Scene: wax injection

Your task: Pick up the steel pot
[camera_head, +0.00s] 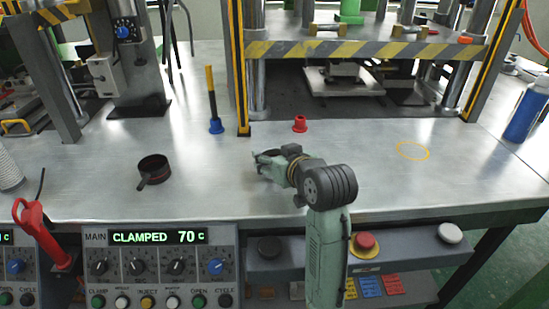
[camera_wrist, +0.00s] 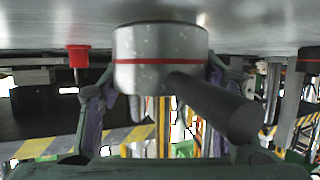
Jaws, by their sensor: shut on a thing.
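The steel pot (camera_wrist: 150,76) is a short silver cylinder with a red band and a thick dark handle (camera_wrist: 215,105). In the wrist view it sits between the two fingers of my gripper (camera_wrist: 161,72), which is shut on it. That view appears upside down, with the table surface at the top. In the head view my gripper (camera_head: 264,163) is low over the middle of the table, pointing left. The pot is mostly hidden there by the gripper. I cannot tell whether it touches the table.
A dark pan with a handle (camera_head: 153,169) stands left on the metal table (camera_head: 205,185). The press frame (camera_head: 360,48) spans the back. A yellow ring (camera_head: 412,151) marks clear table at right.

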